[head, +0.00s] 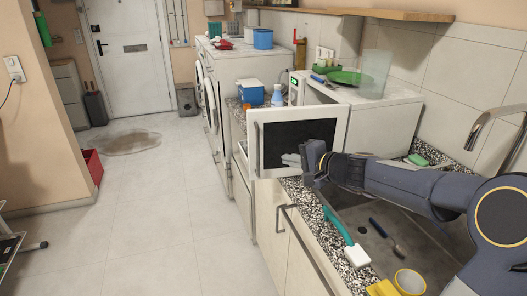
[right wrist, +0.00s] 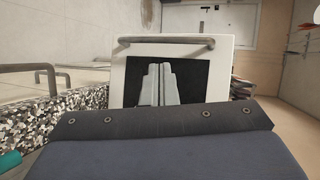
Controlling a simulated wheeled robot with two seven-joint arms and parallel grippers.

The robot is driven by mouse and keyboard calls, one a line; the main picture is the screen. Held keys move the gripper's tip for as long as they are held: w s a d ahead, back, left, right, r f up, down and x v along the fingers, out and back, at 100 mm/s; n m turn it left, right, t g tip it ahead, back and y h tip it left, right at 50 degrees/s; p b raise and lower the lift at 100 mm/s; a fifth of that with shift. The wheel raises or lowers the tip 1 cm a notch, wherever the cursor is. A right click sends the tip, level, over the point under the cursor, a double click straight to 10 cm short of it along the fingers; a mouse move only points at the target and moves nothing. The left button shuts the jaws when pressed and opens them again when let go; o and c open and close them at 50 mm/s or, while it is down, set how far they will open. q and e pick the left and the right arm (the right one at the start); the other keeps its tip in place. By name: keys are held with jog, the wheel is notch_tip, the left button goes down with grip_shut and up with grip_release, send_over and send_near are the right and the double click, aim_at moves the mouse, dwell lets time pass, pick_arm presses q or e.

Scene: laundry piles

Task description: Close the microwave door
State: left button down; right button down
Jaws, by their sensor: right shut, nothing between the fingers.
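The white microwave (head: 385,122) stands on the counter with its door open, swung out toward the aisle. The door (head: 257,165) has a dark window and a handle along its left edge. My right gripper (head: 289,159) is shut and empty, in front of the lower part of the dark window. In the right wrist view, the gripper fingers (right wrist: 157,84) are together over the dark window of the door (right wrist: 220,60), with the handle at the top. I cannot tell whether the fingertips touch the door. My left gripper is not in view.
A sink (head: 360,215) lies below my right arm, with a faucet (head: 490,120) at the right. A teal-handled brush (head: 340,228) and yellow cup (head: 409,282) are near the counter's front. A green plate (head: 350,78) sits on the microwave.

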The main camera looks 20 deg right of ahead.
jog(key=r+p+x, duration=0.1)
jog(key=p+x, duration=0.1)
jog(key=x, duration=0.7)
jog(key=shift+w+a, duration=0.15)
jog(key=shift+w, duration=0.1)
jog(key=shift+w+f, duration=0.1)
